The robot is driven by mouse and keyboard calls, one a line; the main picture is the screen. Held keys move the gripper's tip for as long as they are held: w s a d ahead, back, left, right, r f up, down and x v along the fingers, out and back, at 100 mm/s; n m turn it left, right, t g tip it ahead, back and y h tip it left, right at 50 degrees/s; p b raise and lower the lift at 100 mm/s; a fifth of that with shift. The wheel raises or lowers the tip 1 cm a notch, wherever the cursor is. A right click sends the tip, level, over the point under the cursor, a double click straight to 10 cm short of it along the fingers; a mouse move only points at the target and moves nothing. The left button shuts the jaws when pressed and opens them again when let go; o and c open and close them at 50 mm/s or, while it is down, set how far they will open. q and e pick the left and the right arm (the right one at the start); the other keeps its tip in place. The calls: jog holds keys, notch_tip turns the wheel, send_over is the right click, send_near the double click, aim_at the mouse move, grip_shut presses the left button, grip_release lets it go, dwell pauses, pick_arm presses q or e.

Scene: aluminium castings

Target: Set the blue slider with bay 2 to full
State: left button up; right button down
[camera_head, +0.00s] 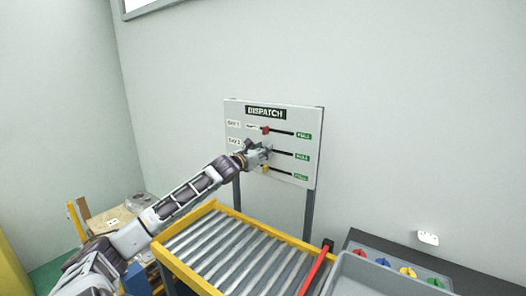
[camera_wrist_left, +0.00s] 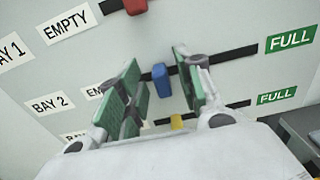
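The blue slider (camera_wrist_left: 161,80) sits on the bay 2 slot of the dispatch board (camera_head: 308,115). It is nearer the EMPTY label (camera_wrist_left: 95,90) than the green FULL label (camera_wrist_left: 290,40) at the slot's right end. My left gripper (camera_wrist_left: 157,72) is open, with one green-padded finger on each side of the blue slider in the wrist view. A gap shows on both sides, and I cannot tell how deep the fingers reach. In the head view my left gripper (camera_head: 264,154) is at the middle row and hides the blue slider. My right gripper is not in view.
A red slider (camera_head: 265,129) is on the row above and a yellow slider (camera_head: 265,169) on the row below, close to my left gripper. A roller conveyor (camera_head: 215,212) with yellow rails stands in front. A grey bin (camera_head: 340,272) is at the lower right.

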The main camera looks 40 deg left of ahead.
pick_arm(q)
jog(key=shift+w, duration=0.1)
dwell(0.3)
grip_shut()
